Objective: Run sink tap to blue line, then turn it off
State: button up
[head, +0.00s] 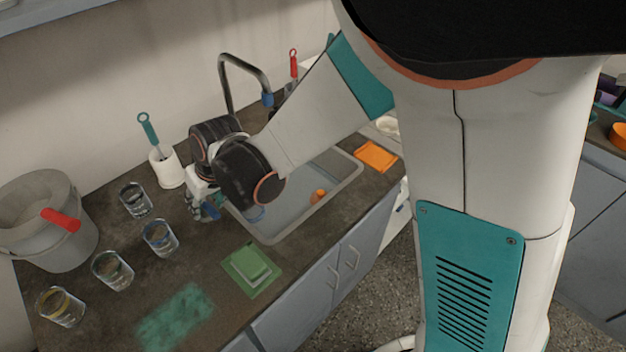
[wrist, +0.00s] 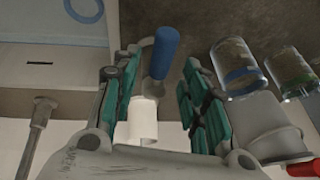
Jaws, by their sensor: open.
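The sink (head: 268,238) is a pale basin in the dark counter. A curved blue line (wrist: 86,8) shows inside it at the wrist view's top left; part of it shows in the head view (head: 254,214). The arched metal tap (head: 226,66) has a blue tip (head: 268,99); I see no water stream under it. A blue-handled lever (wrist: 164,52) on a metal stem is between my open fingers, apparently untouched. My gripper (wrist: 162,74) hangs over the counter at the sink's left end in the head view (head: 205,204). My arm hides part of the sink.
Several glasses with coloured bands, one blue (head: 160,238), stand left of the sink. A grey bucket (head: 62,235) and a white pot (head: 168,170) with a brush stand behind. A green sponge (head: 248,263) lies in front; an orange cloth (head: 375,155) lies right.

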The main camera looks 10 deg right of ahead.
jog(key=shift+r, duration=0.15)
jog(key=v, duration=0.7)
jog(key=shift+s+d+r, duration=0.2)
jog(key=shift+s+r, duration=0.05)
jog(key=shift+r, duration=0.05)
jog(key=shift+f, duration=0.1)
jog(key=x, duration=0.8)
jog(key=shift+w, duration=0.15)
jog(key=shift+w+d+n+g+y, duration=0.25)
jog(key=shift+d+n+g+y, duration=0.1)
jog(key=shift+n, duration=0.65)
